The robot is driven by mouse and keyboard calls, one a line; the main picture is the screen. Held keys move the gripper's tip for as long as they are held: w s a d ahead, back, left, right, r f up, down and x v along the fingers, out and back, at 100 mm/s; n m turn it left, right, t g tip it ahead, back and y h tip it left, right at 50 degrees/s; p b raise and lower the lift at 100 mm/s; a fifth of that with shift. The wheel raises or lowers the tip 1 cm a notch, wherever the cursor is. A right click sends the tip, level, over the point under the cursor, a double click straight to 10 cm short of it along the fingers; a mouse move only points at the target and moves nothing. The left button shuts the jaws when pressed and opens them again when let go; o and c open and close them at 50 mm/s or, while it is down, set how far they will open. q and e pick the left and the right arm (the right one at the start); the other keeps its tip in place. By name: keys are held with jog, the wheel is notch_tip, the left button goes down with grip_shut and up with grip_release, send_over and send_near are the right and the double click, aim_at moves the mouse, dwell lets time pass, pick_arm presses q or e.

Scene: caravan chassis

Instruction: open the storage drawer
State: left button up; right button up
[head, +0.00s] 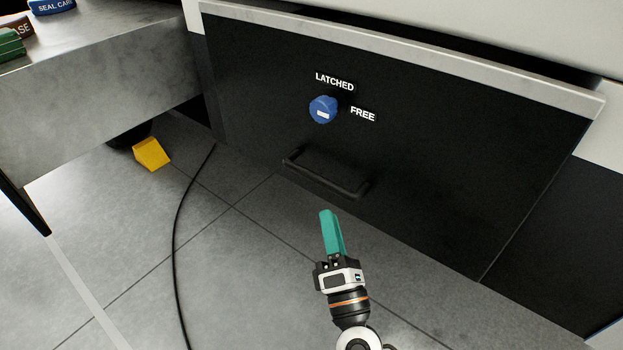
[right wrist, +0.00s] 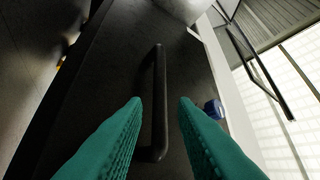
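The storage drawer (head: 420,150) has a wide black front that looks closed, with a black bar handle (head: 327,174) low on it. A blue knob (head: 323,109) sits above the handle, with LATCHED (head: 335,82) printed above it and FREE (head: 363,114) to its right. The knob carries a short white mark; I cannot tell surely which label it points to. My right gripper (head: 330,212) is just in front of and below the handle. In the right wrist view its teal fingers are apart, with the handle (right wrist: 160,80) showing between them, not gripped. My left gripper is out of view.
A grey bench (head: 110,70) stands at the left, with a green object (head: 10,45) and labelled blue item (head: 50,6) on it. A yellow wedge (head: 151,154) and a black cable (head: 176,230) lie on the tiled floor. Floor in front of the drawer is otherwise clear.

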aim_at(319, 176)
pick_arm(q)
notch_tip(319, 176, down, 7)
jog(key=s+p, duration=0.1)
jog(key=shift+p, duration=0.35)
pick_arm(e)
jog(key=x, duration=0.9)
jog(key=shift+w+a, duration=0.1)
jog(key=shift+w, duration=0.1)
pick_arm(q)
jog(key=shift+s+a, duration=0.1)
pick_arm(e)
jog(key=shift+c, duration=0.4)
grip_shut()
